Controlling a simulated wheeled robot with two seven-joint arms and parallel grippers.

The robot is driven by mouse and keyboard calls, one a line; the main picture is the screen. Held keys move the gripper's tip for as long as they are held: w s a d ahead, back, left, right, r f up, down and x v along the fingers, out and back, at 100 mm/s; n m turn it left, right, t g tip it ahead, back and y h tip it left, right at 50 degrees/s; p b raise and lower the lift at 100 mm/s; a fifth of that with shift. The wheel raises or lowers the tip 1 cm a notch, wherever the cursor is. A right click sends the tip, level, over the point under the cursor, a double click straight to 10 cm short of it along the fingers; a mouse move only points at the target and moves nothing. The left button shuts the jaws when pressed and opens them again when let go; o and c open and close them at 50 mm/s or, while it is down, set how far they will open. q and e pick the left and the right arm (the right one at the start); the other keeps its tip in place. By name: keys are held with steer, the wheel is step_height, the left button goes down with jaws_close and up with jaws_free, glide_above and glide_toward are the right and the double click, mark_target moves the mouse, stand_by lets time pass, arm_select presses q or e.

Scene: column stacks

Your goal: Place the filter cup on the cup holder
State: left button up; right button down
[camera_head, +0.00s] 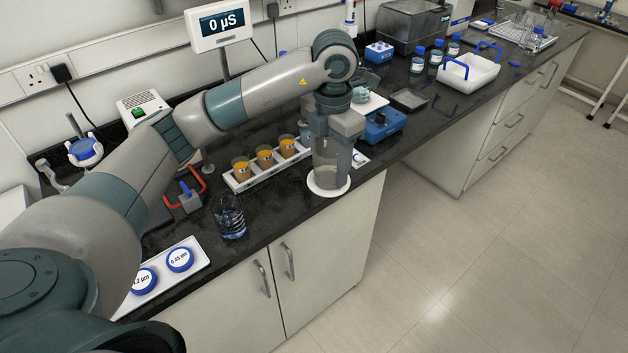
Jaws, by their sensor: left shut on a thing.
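My left gripper (333,135) points down near the bench's front edge. It is shut on a clear, greyish cup (329,168), which looks like the filter cup. The cup is upright, directly over a white round disc (328,188) on the bench. I cannot tell whether the cup touches the disc. The gripper hides the cup's upper part. A round fitting with a blue ring (85,150) at the far left may be the cup holder, but I cannot tell for sure. My right gripper is not in view.
A white rack (240,184) with several amber-filled cups stands left of the held cup. A glass beaker (229,218) with liquid and a white tray (196,254) with blue-rimmed round containers are nearer. A blue device (384,124) stands close behind right.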

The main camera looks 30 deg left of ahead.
arm_select(q)
steer(key=shift+a, duration=0.1)
steer(key=w+a+f+p, duration=0.1)
steer(key=a+f+p, duration=0.3)
steer(key=a, duration=0.6)
step_height(320, 180, down, 2)
steer(key=shift+w+a+f, duration=0.1)
steer(key=shift+w+a, duration=0.15)
steer(key=shift+w+a+f, duration=0.1)
steer(key=shift+a+f, duration=0.25)
steer(key=shift+a, duration=0.05)
step_height(320, 180, down, 3)
steer(key=p, duration=0.2)
steer(key=shift+f+p, duration=0.1)
steer(key=shift+p, duration=0.25)
steer(key=shift+f, duration=0.4)
